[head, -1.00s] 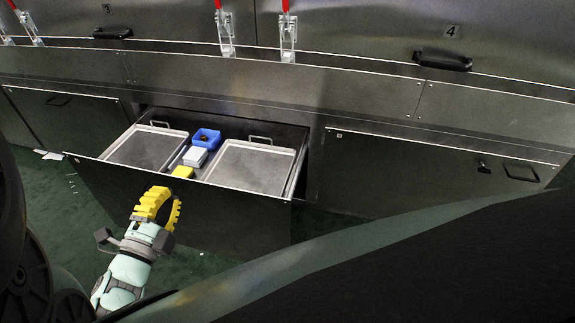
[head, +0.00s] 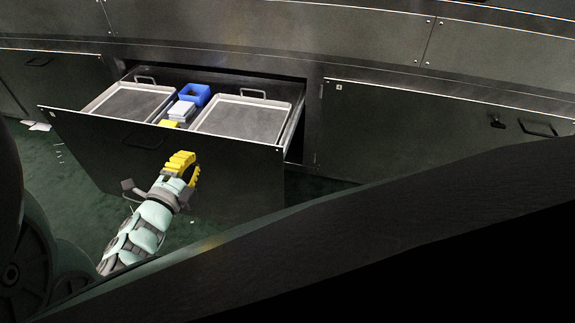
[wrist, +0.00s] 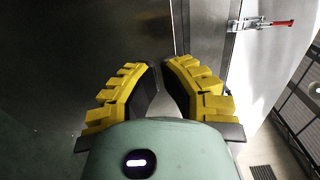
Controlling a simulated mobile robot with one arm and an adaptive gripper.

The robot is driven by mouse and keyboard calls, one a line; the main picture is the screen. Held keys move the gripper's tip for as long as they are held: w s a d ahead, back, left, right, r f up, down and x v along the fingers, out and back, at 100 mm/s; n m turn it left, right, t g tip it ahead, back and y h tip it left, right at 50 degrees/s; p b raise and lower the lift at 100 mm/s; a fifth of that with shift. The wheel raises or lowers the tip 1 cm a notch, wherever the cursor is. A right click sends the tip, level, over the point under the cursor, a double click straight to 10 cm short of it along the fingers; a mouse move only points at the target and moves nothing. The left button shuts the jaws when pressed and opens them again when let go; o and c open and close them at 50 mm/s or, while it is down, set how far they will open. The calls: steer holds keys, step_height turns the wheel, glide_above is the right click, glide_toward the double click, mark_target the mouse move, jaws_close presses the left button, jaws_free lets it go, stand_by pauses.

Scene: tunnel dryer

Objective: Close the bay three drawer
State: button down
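The drawer (head: 90,150) stands pulled out of the lower cabinet row in the head view, its dark front facing me. Inside it are two metal trays (head: 245,120), a blue bin (head: 195,95), a white block (head: 182,110) and a yellow item (head: 169,124). A dark metal panel fills much of that view.
A closed drawer front (head: 430,140) with a handle (head: 540,128) lies to the right, and another closed front (head: 55,80) to the left. White scraps (head: 37,126) lie on the green floor. A red-handled latch (wrist: 262,23) shows in the wrist view.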

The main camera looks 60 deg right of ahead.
mark_target(206, 140)
steer(key=b+x, duration=0.1)
steer(key=x, duration=0.5)
steer(key=shift+s+d, duration=0.1)
steer(key=shift+d, duration=0.2)
